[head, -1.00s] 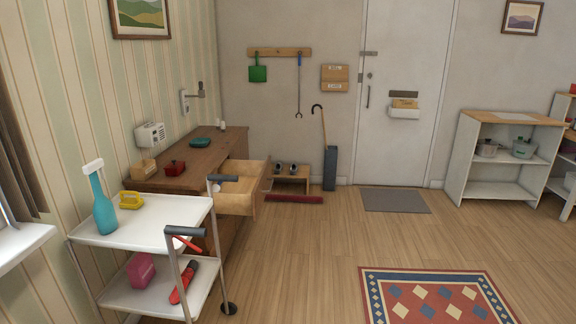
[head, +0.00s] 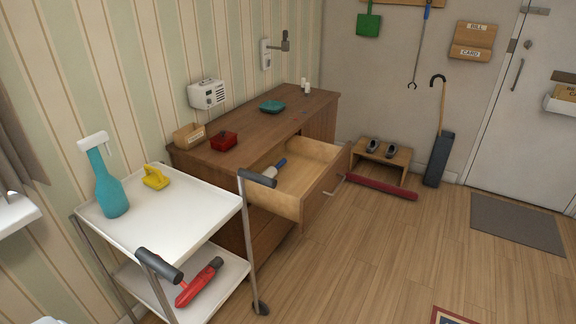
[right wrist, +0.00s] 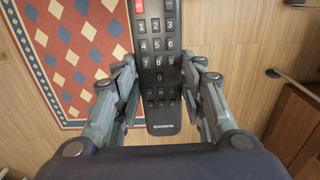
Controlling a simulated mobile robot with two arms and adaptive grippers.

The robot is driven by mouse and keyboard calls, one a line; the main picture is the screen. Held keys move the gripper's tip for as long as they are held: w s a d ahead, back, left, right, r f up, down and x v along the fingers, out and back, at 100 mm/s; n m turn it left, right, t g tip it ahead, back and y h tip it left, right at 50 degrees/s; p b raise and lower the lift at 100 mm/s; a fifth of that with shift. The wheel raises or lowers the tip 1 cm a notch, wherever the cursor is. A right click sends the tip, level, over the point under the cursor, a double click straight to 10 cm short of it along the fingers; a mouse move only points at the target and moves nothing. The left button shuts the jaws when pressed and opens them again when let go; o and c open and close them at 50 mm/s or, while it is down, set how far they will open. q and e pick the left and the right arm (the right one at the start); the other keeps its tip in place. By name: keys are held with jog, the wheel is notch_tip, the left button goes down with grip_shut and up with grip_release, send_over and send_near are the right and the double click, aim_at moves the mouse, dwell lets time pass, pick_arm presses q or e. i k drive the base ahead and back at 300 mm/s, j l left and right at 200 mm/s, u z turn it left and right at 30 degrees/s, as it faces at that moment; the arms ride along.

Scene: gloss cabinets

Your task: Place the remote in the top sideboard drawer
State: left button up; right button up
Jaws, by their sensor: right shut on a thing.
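The remote (right wrist: 160,108) is dark grey with numbered buttons and one red button. In the right wrist view my right gripper (right wrist: 160,66) is shut on it, a finger on each side, above the floor. The wooden sideboard (head: 262,124) stands along the striped wall in the head view. Its top drawer (head: 326,186) is pulled out and open. A blue-handled item (head: 278,166) lies in the drawer, partly hidden by the cart's handle. Neither gripper shows in the head view, and my left gripper is in no view.
A white cart (head: 165,215) stands in front of the sideboard's near end, its grey handle (head: 257,178) close to the drawer. Floor (head: 370,250) right of the drawer is clear.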

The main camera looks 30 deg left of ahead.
aim_at(301, 182)
jog(key=i+l+u, duration=0.15)
jog(key=i+u, duration=0.3)
jog(key=i+l+u, duration=0.25)
jog(key=u, duration=0.2)
jog(key=i+l+u, duration=0.55)
jog(key=l+u, duration=0.35)
jog(key=i+l+u, duration=0.2)
jog(key=l, duration=0.15)
jog(key=l+u, duration=0.15)
jog(key=l, duration=0.2)
jog(key=i+l+u, duration=0.2)
jog(key=l, duration=0.15)
jog(key=i, duration=0.8)
